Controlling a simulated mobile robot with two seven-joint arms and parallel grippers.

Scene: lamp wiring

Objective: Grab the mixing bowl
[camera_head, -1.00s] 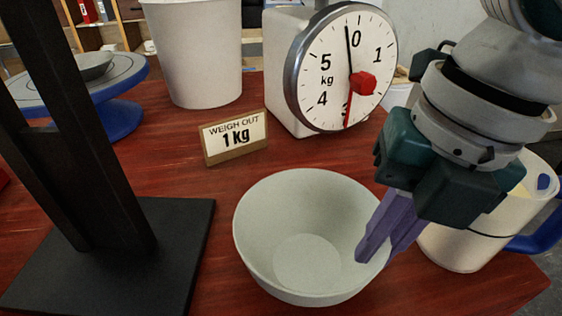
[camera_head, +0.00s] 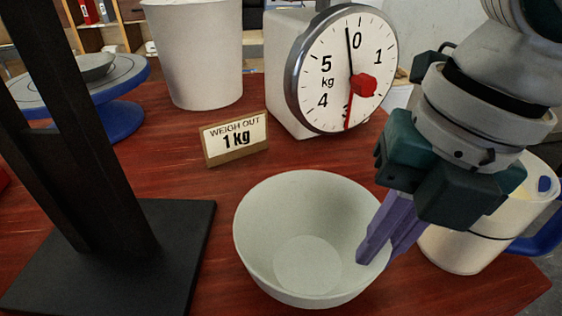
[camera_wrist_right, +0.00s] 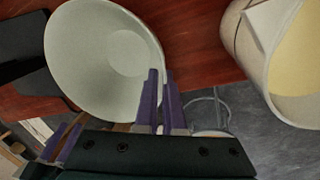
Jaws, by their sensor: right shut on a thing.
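The mixing bowl (camera_head: 290,225) is pale grey-white and empty, and stands upright on the red wooden table in the head view. My right gripper (camera_head: 376,250) is shut on the bowl's right rim, with one purple finger inside the wall and the other outside. In the right wrist view the bowl (camera_wrist_right: 95,60) fills the upper left, and the gripper's fingers (camera_wrist_right: 160,95) straddle its rim.
A dial scale (camera_head: 300,75) stands behind the bowl, beside a "WEIGH OUT 1 kg" sign (camera_head: 234,138). A white bucket (camera_head: 200,55) is at the back. A cream jug with a blue handle (camera_head: 460,248) stands close on the right. A black stand (camera_head: 150,265) is on the left.

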